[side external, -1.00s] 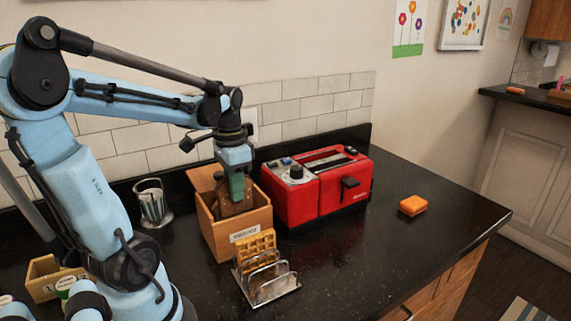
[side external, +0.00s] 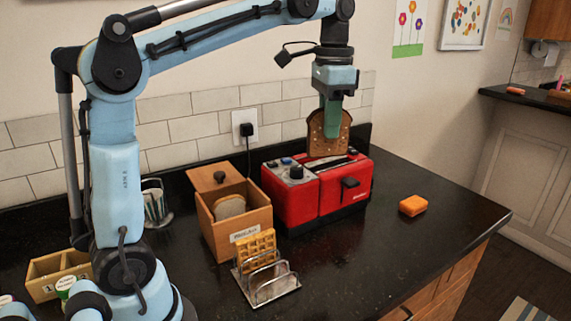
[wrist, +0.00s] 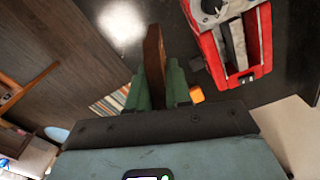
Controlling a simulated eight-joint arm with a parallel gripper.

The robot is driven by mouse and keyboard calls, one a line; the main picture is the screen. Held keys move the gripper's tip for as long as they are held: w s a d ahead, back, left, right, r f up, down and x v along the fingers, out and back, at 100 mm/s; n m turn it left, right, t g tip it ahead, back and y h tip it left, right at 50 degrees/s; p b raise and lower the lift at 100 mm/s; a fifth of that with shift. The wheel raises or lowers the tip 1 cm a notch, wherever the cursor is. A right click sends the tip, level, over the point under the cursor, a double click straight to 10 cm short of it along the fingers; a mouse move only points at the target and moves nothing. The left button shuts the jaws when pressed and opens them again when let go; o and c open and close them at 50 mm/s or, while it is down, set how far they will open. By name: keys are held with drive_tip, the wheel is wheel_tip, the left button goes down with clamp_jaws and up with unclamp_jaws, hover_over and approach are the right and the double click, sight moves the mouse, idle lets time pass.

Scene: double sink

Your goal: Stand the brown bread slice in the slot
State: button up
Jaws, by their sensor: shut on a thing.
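The brown bread slice (side external: 328,135) is held upright, its seeded face toward the side camera. My gripper (side external: 333,128) is shut on it from above. In the wrist view the slice (wrist: 154,58) stands edge-on between my green gripper fingers (wrist: 158,88). The red toaster (side external: 318,193) stands on the counter below, with its slots on top. In the side view the slice's lower edge overlaps the toaster's top; I cannot tell the exact gap. In the wrist view the toaster (wrist: 232,45) lies to the right of the slice, apart from it.
A wooden bread box (side external: 265,220) with its lid raised holds pale bread. A metal rack (side external: 278,290) with a waffle (side external: 258,244) stands in front. An orange block (side external: 413,206) lies right of the toaster. The counter's right side is mostly clear.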

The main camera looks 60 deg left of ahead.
sight(348, 116)
drive_tip(key=w, duration=0.2)
drive_tip(key=w+n, duration=0.1)
drive_tip(key=w, duration=0.1)
drive_tip(key=shift+d+r, duration=0.25)
drive_tip(key=shift+d, duration=0.1)
drive_tip(key=w+a+f+n, duration=0.1)
drive_tip(key=w+a+f, duration=0.25)
drive_tip(key=a, duration=0.25)
drive_tip(key=w+a+f+n, duration=0.2)
drive_tip(key=w+a+f, duration=0.15)
drive_tip(key=a, duration=0.25)
drive_tip(key=shift+w+f, duration=0.15)
drive_tip(key=shift+f, duration=1.95)
drive_tip(key=shift+w+f, duration=0.1)
drive_tip(key=shift+f, duration=1.95)
